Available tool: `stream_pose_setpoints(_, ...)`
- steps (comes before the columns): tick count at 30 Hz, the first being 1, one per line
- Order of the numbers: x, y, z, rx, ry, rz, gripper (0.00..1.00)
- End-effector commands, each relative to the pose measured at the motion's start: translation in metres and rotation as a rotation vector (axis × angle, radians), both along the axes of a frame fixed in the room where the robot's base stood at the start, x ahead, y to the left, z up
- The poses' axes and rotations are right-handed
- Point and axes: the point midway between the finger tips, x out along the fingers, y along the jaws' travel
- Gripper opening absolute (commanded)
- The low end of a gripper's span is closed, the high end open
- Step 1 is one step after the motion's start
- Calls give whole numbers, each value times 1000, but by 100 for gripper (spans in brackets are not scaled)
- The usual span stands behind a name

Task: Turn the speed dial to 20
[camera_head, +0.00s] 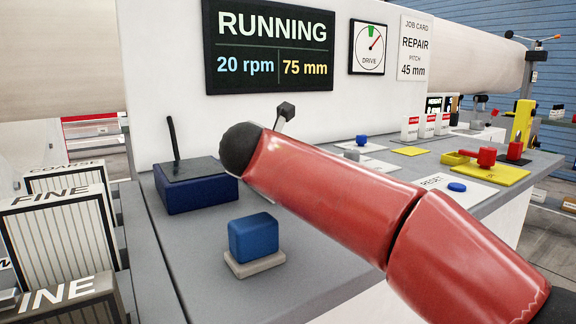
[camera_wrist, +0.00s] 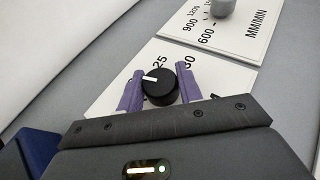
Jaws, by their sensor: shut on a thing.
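The speed dial (camera_wrist: 161,91) is a round black knob with a white pointer mark, on a white plate (camera_wrist: 105,103) in the wrist view. My gripper (camera_wrist: 158,76) has its two purple fingers on either side of the knob, shut on it. The pointer faces left, past the printed 25, towards the left finger; any number there is hidden. The display (camera_head: 270,45) in the head view reads RUNNING, 20 rpm and 75 mm. In the head view my red arm hides the dial and my gripper.
A second plate with a grey knob (camera_wrist: 222,8), marked MM/MIN, lies beyond the dial. In the head view, a dark blue box (camera_head: 196,197) with a black lever and a blue block (camera_head: 253,238) stand on the grey bench. A blue button (camera_head: 457,187) sits by RESET.

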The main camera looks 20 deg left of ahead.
Motion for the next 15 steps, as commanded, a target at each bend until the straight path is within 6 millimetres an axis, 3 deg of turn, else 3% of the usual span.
stream_pose_setpoints(4, 0, 0, -1, 1, 2, 1, 13)
stream_pose_setpoints(5, 0, 0, -1, 1, 2, 1, 39)
stream_pose_setpoints(9, 0, 0, -1, 0, 2, 1, 57)
stream_pose_setpoints(15, 0, 0, -1, 0, 2, 1, 57)
